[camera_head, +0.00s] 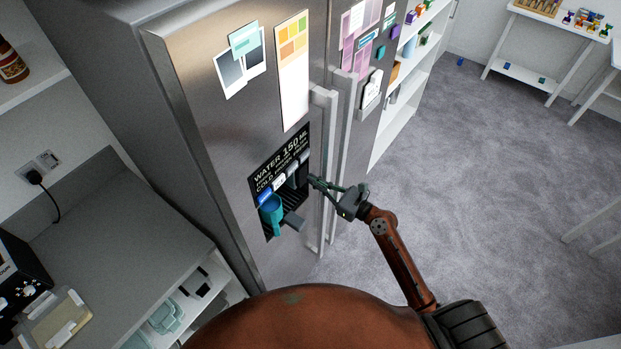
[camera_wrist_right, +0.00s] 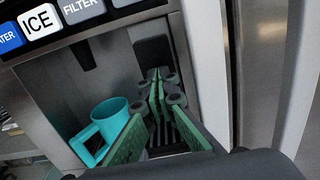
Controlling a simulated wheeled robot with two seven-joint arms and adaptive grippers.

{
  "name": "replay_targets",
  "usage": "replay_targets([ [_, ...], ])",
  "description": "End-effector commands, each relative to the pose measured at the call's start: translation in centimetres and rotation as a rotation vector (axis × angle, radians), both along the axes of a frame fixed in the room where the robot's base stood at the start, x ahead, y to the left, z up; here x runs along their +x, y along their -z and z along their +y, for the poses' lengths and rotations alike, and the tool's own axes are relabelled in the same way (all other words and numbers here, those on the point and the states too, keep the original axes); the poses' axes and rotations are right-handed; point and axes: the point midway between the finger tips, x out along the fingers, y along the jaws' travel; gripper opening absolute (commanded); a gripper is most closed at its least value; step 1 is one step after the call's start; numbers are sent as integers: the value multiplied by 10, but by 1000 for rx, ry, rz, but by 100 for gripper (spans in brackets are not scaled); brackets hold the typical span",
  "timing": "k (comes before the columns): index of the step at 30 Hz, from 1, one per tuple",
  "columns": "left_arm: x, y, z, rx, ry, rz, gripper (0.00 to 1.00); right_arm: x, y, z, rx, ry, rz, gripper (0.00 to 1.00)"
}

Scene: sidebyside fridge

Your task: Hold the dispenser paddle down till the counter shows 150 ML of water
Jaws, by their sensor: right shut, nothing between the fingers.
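The dispenser recess is in the fridge door, and its black display (camera_head: 280,160) reads WATER 150 ML, with COLD below. A teal mug (camera_head: 271,213) stands upright on the left side of the recess; it also shows in the right wrist view (camera_wrist_right: 108,118). What is inside the mug cannot be made out. My right gripper (camera_head: 313,182) is shut and empty at the recess's right side. In the right wrist view its fingertips (camera_wrist_right: 157,80) are in front of a dark paddle (camera_wrist_right: 150,50); whether they touch it I cannot tell. My left gripper is not in view.
Below the display are buttons, including a white ICE button (camera_wrist_right: 39,20). Upright door handles (camera_head: 326,150) stand close beside my right gripper. A grey counter (camera_head: 120,240) lies at left. The carpeted floor (camera_head: 480,170) to the right is largely clear.

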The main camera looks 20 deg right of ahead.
Motion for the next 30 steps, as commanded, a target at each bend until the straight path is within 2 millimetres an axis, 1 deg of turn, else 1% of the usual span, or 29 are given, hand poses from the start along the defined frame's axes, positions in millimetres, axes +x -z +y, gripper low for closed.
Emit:
replay_targets([
  [1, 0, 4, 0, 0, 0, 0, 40, -10, 3, -8, -4, 0, 2, 0],
  [6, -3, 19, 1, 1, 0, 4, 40, -43, 7, -30, -5, -1, 6, 0],
  [9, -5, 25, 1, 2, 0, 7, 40, -59, 6, -41, -5, -2, 6, 0],
  [13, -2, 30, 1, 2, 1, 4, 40, -74, 6, -51, -5, -2, 7, 0],
  [19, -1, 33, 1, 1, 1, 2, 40, -85, 4, -58, -4, -2, 6, 0],
  [30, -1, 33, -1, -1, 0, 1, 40, -85, 3, -59, -3, -2, 6, 0],
])
